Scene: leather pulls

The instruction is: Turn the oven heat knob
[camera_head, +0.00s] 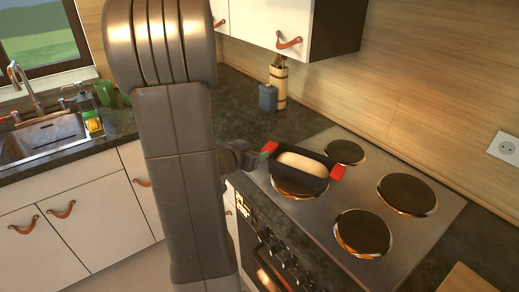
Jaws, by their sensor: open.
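The oven (262,262) stands below the hob, its front seen at a steep angle. A row of dark heat knobs (283,251) runs along the top of its front panel; their settings are too small to read. A lit display (242,207) sits at the panel's left end. My arm covers the area left of the oven. A dark part of my gripper (245,157) shows beside the arm, near the hob's left corner, above and apart from the knobs. It is open, with nothing seen in it; most of it is hidden behind my arm.
A black dish (312,177) with red handles and a pale loaf sits on the hob (388,262), close to my gripper. A wooden board (466,280) lies at lower right. A sink (45,138) is at left. Upper cabinets (265,20) hang above.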

